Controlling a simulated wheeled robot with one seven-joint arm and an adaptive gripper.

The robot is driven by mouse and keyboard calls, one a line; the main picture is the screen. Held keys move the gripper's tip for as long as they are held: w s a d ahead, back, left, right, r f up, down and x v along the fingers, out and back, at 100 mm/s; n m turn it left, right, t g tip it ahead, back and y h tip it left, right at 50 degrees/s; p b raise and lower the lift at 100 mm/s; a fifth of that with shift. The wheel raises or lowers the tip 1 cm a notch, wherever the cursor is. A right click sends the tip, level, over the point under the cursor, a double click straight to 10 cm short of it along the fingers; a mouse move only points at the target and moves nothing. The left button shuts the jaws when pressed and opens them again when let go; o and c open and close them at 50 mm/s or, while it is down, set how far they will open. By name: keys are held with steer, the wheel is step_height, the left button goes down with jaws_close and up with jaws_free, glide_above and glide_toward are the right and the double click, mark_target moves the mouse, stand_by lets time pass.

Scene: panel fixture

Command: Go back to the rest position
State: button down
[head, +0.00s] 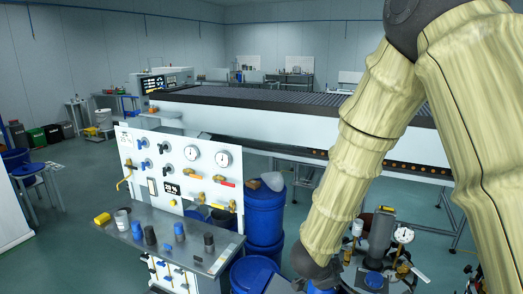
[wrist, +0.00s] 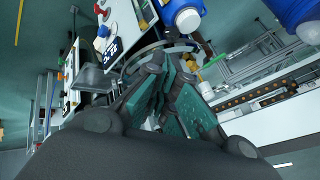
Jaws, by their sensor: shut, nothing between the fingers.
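My gripper (wrist: 172,72) shows in the wrist view with its two dark fingers with green pads brought together and nothing between them. In the head view my arm, in a pale yellow cover, comes down from the upper right, and its lower end is near the bottom edge. The gripper itself is not clearly visible there. The white panel (head: 207,168) with gauges, valves and a small display stands to the left of my arm, apart from it. In the wrist view part of the panel (wrist: 123,18) shows tilted at the top, beyond the fingers.
Blue barrels (head: 264,218) stand between panel and arm. A long conveyor (head: 270,122) crosses behind. A gauge fixture (head: 403,236) is right of the forearm.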

steer(key=s+d+f+n+y+b, duration=0.1)
steer(key=s+f+n, duration=0.25)
steer(key=f, duration=0.35)
steer(key=s+d+f+n+g, duration=0.1)
steer(key=s+d+f+n, duration=0.1)
steer(key=s+f, duration=0.35)
steer(key=s+d+f+n+y+b, duration=0.1)
steer(key=s+f+n, duration=0.15)
steer(key=f, duration=0.55)
steer(key=s+f+n+g+y, duration=0.1)
steer(key=s+f+n+g, duration=0.1)
steer(key=s+f+n, duration=0.2)
steer(key=s+f+n+g+y+b, duration=0.1)
steer(key=s+f+n, duration=0.4)
steer(key=s+f, duration=0.5)
steer(key=s+g+y, duration=0.1)
steer(key=s, duration=0.8)
steer(key=shift+a, duration=0.25)
steer(key=shift+s+f, duration=0.1)
steer(key=shift+f, duration=0.05)
